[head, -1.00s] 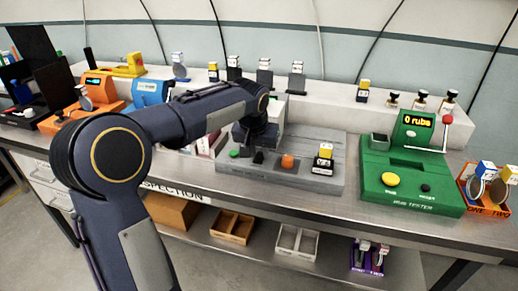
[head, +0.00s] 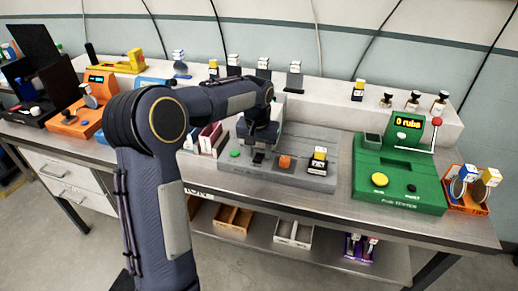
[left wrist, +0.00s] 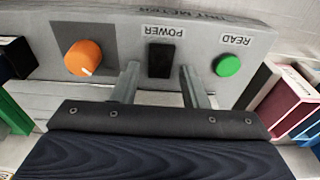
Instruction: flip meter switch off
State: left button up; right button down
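The grey meter (head: 300,178) lies on the bench in the head view. It carries a green READ button (left wrist: 229,65), a black POWER switch (left wrist: 161,60) and an orange knob (left wrist: 83,58), seen upside down in the left wrist view. My left gripper (left wrist: 159,70) is open, its two fingers apart, with the switch showing between their tips. Whether a finger touches the switch I cannot tell. In the head view my left gripper (head: 259,150) hangs over the meter near the switch, between the green button and the orange knob. My right gripper is not in view.
A black-and-white module with a yellow top (head: 318,160) stands on the meter's right part. A green tester (head: 400,185) stands to the right, with an orange holder (head: 466,205) beyond it. Red and pink boxes (head: 209,138) stand close left of the meter.

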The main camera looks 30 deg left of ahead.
aim_at(257, 159)
pick_arm(q)
jog(key=shift+o, duration=0.3)
jog(key=shift+r, duration=0.1)
jog(key=r, duration=0.4)
jog(key=s+r, duration=0.1)
jog(key=r, duration=0.2)
jog(key=shift+d, duration=0.1)
jog(key=shift+r, duration=0.3)
jog(key=s+d+r+t+h, duration=0.1)
jog(key=s+d+r, duration=0.15)
jog(key=s, duration=0.65)
jog(key=s+d+f+t+h, duration=0.1)
jog(key=s+d+f, duration=0.1)
jog(key=s, duration=0.4)
jog(key=s+d+f+t+h, duration=0.1)
jog(key=s+d+f, duration=0.1)
jog(key=s+d, duration=0.2)
jog(key=s+d+f+m+t+h, duration=0.1)
jog(key=s+d+f, duration=0.1)
jog(key=s, duration=0.8)
jog(key=shift+s+d+f+p, duration=0.3)
jog(key=shift+d+p, duration=0.1)
jog(key=shift+d, duration=0.25)
